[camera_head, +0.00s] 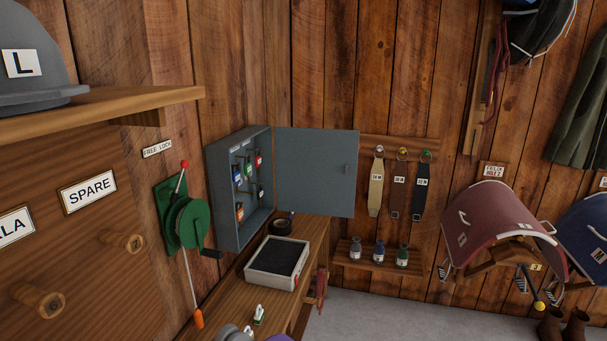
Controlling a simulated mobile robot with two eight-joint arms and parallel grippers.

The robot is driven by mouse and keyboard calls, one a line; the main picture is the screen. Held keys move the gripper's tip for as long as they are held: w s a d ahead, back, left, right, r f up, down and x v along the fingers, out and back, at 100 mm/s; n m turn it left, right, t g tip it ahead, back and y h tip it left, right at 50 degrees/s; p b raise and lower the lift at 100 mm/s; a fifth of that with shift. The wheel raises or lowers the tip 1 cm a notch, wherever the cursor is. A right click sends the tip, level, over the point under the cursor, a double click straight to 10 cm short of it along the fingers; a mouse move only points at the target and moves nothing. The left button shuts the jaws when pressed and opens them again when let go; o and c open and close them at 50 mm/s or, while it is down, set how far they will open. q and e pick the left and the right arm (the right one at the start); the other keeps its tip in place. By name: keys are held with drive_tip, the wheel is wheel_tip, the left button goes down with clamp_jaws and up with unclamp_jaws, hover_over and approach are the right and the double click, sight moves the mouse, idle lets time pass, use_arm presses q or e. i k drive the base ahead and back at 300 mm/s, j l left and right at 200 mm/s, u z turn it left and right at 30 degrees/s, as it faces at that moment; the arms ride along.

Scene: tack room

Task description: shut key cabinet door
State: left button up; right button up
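The grey key cabinet (227,200) is fixed to the wooden wall left of the middle. Several keys with coloured tags hang inside it. Neither of my grippers shows in the head view, so nothing is seen touching the door.
Below the cabinet, a wooden bench (230,306) holds a white box with a dark top (278,264) and a black roll (283,226). A green reel (187,222) is on the wall to the left. Hanging straps (398,190) and small bottles (379,252) are right of the door.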

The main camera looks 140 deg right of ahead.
sight(310, 164)
drive_tip(key=z, duration=1.75)
drive_tip(key=l+z, duration=0.15)
drive_tip(key=z, duration=0.3)
drive_tip(key=l+z, duration=0.15)
drive_tip(key=z, duration=0.3)
drive_tip(key=l+z, duration=0.2)
drive_tip(key=z, duration=0.25)
drive_tip(key=i+l+z, duration=0.1)
drive_tip(key=l+z, duration=0.25)
drive_tip(key=i+l+z, duration=0.15)
drive_tip(key=z, duration=0.2)
drive_tip(key=i+l+z, duration=0.15)
drive_tip(key=l+z, duration=0.2)
drive_tip(key=i+l+z, duration=0.45)
drive_tip(key=i+z, duration=0.3)
drive_tip(key=i+l+z, duration=0.1)
drive_tip(key=i+z, duration=0.25)
drive_tip(key=i+l+u, duration=0.15)
drive_tip(key=i+u, duration=0.35)
drive_tip(key=i+l+u, duration=0.3)
drive_tip(key=i+u, duration=0.2)
drive_tip(key=i+l+u, duration=0.15)
drive_tip(key=u, duration=0.25)
drive_tip(key=i+l+u, duration=0.15)
drive_tip(key=u, duration=0.3)
drive_tip(key=l+u, duration=0.4)
drive_tip(key=i, duration=0.05)
